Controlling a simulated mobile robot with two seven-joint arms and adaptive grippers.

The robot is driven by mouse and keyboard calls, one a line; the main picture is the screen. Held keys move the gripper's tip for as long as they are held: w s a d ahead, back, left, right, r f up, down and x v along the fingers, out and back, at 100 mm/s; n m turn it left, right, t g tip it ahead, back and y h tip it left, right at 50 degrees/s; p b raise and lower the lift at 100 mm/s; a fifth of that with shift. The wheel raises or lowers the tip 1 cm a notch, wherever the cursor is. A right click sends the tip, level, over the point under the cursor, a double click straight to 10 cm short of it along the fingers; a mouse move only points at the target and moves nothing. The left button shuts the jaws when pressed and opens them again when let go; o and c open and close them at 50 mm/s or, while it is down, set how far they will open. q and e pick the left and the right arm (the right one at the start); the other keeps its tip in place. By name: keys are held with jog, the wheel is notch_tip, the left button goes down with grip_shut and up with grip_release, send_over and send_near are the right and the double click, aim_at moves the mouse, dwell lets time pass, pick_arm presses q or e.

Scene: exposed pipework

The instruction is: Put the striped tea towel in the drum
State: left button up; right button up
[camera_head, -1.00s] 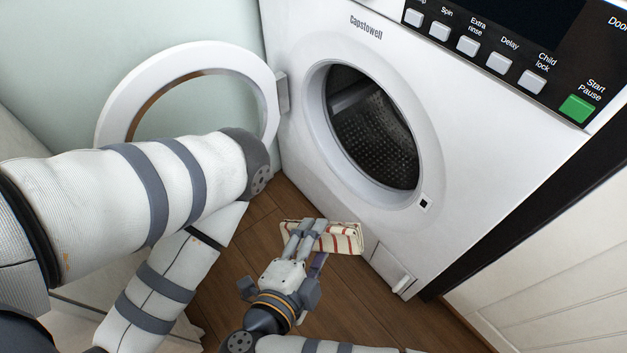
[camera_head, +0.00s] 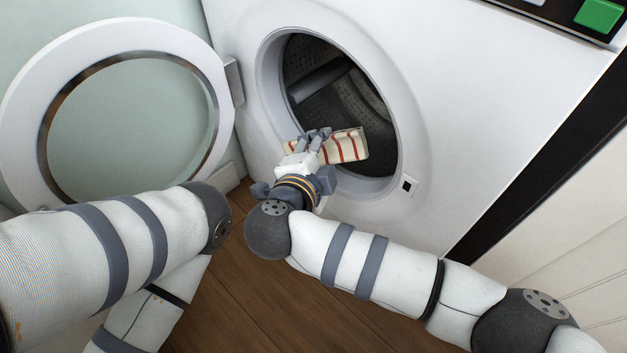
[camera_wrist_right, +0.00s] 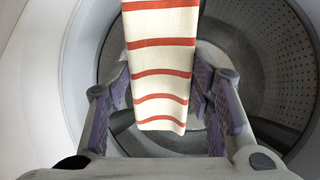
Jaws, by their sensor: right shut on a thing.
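The striped tea towel (camera_head: 345,147), cream with red stripes and folded, is held in my right gripper (camera_head: 318,138) at the door opening of the washing machine. In the right wrist view the towel (camera_wrist_right: 160,65) stands between the two fingers of the right gripper (camera_wrist_right: 162,105), with the drum behind it. The perforated metal drum (camera_head: 350,95) is open to view, with a lifter bar across its inside; it also shows in the right wrist view (camera_wrist_right: 265,50). The towel overlaps the lower part of the opening; how deep it reaches is hard to tell. My left gripper is out of view.
The round door (camera_head: 25,110) stands wide open to the left on its hinge. The opening's pale rim (camera_head: 268,75) surrounds the drum mouth. My left arm lies low at the left. Wooden floor (camera_head: 250,310) shows below the machine.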

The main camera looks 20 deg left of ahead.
pick_arm(q)
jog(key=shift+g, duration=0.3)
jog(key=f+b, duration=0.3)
jog(key=b, duration=0.2)
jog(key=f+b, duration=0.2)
jog(key=b, duration=0.1)
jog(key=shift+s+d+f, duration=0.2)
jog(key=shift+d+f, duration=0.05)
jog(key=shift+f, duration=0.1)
pick_arm(e)
jog(key=w+a, duration=0.1)
jog(key=w, duration=1.1)
jog(key=shift+w+a, duration=0.15)
jog(key=o, duration=1.2)
jog(key=shift+o, duration=0.2)
jog(key=v, duration=1.2)
